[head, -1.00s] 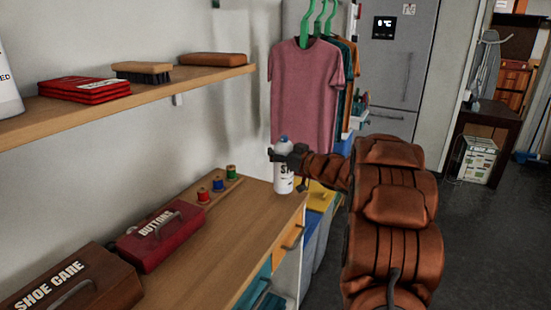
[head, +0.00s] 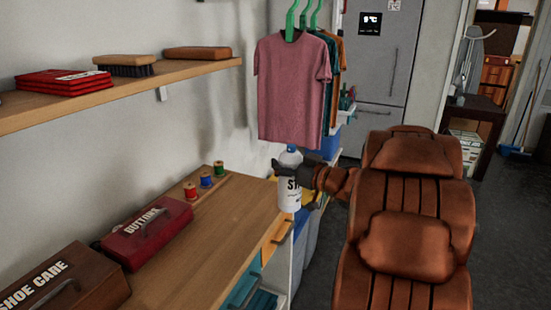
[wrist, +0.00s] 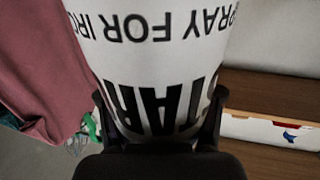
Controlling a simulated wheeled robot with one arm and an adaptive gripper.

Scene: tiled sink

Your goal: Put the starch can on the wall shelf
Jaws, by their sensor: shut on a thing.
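The starch can (head: 289,190) is white with dark lettering and a blue top. It is upright in my gripper (head: 308,173), just off the right end of the wooden counter, in front of the hanging shirts. In the wrist view the can (wrist: 165,50) fills the middle between the two fingers (wrist: 160,120), with its lettering upside down. The wall shelf (head: 120,100) is a wooden board on the left wall, higher than the can and to its left. The can's base is partly against the counter's edge in the picture; contact cannot be told.
On the shelf are red packets (head: 64,82), a brush (head: 124,65) and a brown block (head: 197,53); bare board shows along its front. The counter (head: 215,230) holds a shoe care box (head: 65,280), a buttons box (head: 148,232) and thread spools (head: 205,180). A pink shirt (head: 290,90) hangs behind.

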